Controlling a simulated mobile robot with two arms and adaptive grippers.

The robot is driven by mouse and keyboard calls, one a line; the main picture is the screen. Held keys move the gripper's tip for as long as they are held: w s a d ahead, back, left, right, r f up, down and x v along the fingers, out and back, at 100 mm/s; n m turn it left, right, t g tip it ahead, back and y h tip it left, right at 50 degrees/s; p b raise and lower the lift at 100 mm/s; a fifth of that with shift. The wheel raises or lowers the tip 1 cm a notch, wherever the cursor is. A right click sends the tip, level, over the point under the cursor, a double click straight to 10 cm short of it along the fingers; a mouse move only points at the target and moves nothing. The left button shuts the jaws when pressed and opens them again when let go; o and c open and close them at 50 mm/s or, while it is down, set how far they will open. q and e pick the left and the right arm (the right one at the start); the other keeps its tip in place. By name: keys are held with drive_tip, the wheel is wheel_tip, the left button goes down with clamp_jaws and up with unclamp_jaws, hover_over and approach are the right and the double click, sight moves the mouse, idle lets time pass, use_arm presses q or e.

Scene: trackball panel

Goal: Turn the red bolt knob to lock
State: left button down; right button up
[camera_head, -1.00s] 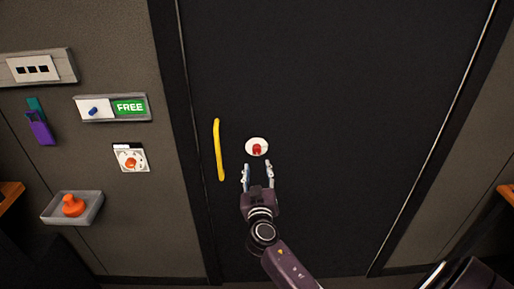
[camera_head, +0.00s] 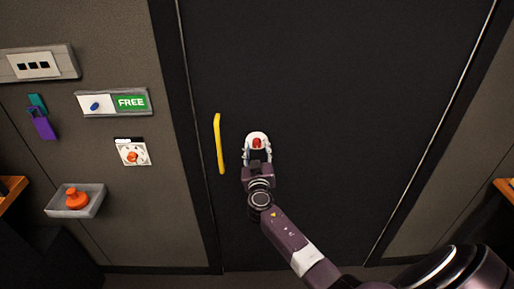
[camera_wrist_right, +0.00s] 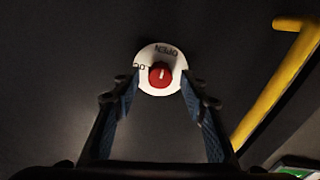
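The red bolt knob (camera_head: 256,142) sits on a round white plate (camera_head: 262,134) on the dark door. In the right wrist view the knob (camera_wrist_right: 160,75) has a white line on it, and the plate (camera_wrist_right: 150,50) carries dark lettering that reads partly like "OPEN". My right gripper (camera_head: 257,152) is at the plate, with its fingers apart on either side of the knob. In the right wrist view the open fingers (camera_wrist_right: 160,95) show nothing between them but the knob ahead; contact is not visible. My left gripper is not in view.
A yellow handle (camera_head: 219,145) stands on the door left of the knob.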

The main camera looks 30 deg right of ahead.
clamp_jaws()
